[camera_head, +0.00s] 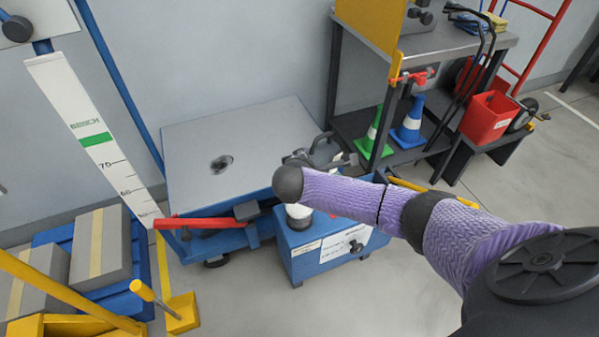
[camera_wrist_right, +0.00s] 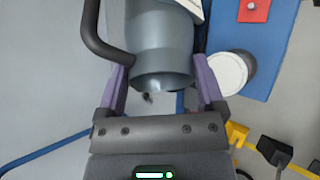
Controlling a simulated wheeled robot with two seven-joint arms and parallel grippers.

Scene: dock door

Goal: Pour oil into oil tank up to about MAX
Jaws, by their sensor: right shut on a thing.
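My right arm comes in from the right in the head view and ends over the blue oil tank. In the right wrist view my right gripper (camera_wrist_right: 160,66) is shut on a grey jug (camera_wrist_right: 160,45) with a curved dark handle. The jug also shows, partly hidden by my arm, in the head view (camera_head: 325,150). The oil tank (camera_head: 308,262) is a blue box with labels and a dark knob on its front. A round white opening or cap (camera_head: 298,212) is on its top; it appears right of the jug in the wrist view (camera_wrist_right: 228,73). No oil or MAX mark is readable. My left gripper is out of view.
A grey-topped lift table (camera_head: 235,140) with a red bar (camera_head: 205,222) stands left of the tank. A cart (camera_head: 470,45), traffic cones (camera_head: 410,125) and a red bin (camera_head: 487,117) stand behind right. A white scale board (camera_head: 92,130) is at left.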

